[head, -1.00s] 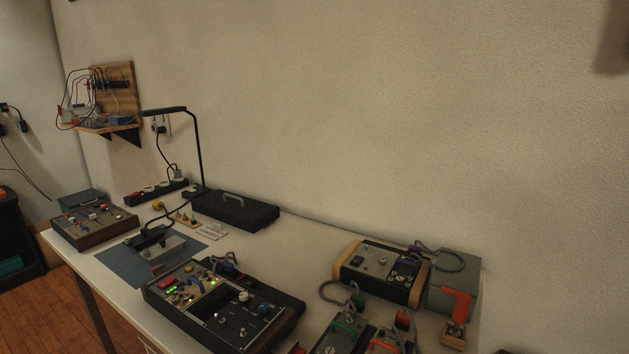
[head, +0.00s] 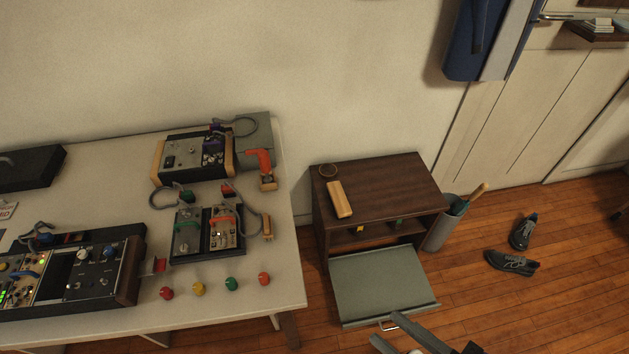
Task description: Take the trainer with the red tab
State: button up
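A long dark electronics console (head: 95,262) lies at the table's left, cut by the picture edge. A second trainer-like unit (head: 195,157) with wooden ends stands at the table's back. A third dark unit (head: 208,232), with green and orange-red cables, lies in front of it. Two dark shoes (head: 513,262) (head: 523,231) with grey laces lie on the floor at right; I see no red on them. My gripper (head: 385,329) shows partly at the bottom edge, fingers apart and empty, well away from the console.
Several coloured knobs (head: 199,289) line the table front. An orange-red tool (head: 262,162) stands at its back right. A dark wooden cabinet (head: 395,180) beside it has a grey-green panel (head: 383,280) jutting out low in front. A bin (head: 445,228) stands at its right. Floor near the shoes is clear.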

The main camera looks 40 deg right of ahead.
aim_at(522, 265)
jog(key=k+l+z, duration=0.25)
jog(key=k+l, duration=0.3)
jog(key=k, duration=0.15)
jog(key=k+z, duration=0.3)
jog(key=k, duration=0.5)
jog(key=i+l, duration=0.2)
jog(key=l, duration=0.15)
jog(key=i+l, duration=0.2)
jog(key=l, duration=0.2)
jog(key=i+l, duration=0.15)
jog(key=l, duration=0.2)
jog(key=i+l, duration=0.2)
jog(key=l, duration=0.2)
jog(key=i+l, duration=0.2)
jog(key=l, duration=0.15)
jog(key=i+l, duration=0.2)
jog(key=l, duration=0.2)
